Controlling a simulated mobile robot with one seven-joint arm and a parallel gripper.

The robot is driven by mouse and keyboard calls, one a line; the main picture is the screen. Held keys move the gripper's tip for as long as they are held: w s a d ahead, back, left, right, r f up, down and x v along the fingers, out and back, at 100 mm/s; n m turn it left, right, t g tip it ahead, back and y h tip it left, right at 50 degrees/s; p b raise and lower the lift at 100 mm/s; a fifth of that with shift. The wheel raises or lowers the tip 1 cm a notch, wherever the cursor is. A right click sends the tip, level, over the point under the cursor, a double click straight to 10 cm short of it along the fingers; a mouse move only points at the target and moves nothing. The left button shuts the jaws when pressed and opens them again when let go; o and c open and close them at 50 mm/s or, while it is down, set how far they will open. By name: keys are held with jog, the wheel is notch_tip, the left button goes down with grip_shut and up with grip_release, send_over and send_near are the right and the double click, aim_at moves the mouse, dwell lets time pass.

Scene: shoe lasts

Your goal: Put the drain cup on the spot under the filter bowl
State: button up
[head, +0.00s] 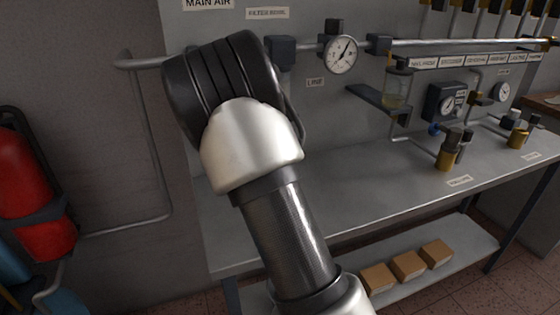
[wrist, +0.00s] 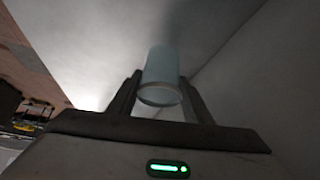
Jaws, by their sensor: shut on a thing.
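In the wrist view, a pale, translucent drain cup (wrist: 161,68) stands between the two dark fingers of my gripper (wrist: 159,82). My gripper is shut on it, and the cup's round rim faces the camera. In the head view, a "FILTER BOWL" label (head: 267,13) is on the back panel, with a dark blue housing (head: 282,52) below it. My arm covers the area below the housing, so the bowl and the spot under it are hidden. My gripper and the cup are also hidden in the head view.
A round gauge (head: 340,54) and a glass bowl on a bracket (head: 395,90) are right of my arm. Brass fittings (head: 447,157) stand on the grey bench (head: 350,195), whose middle looks clear. A red extinguisher (head: 32,190) hangs left. Small boxes (head: 408,265) are on the lower shelf.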

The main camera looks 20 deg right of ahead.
jog(key=shift+x, duration=0.95)
jog(key=shift+d, duration=0.1)
jog(key=shift+f+b, duration=0.15)
jog(key=shift+b, duration=0.25)
jog(key=o, duration=1)
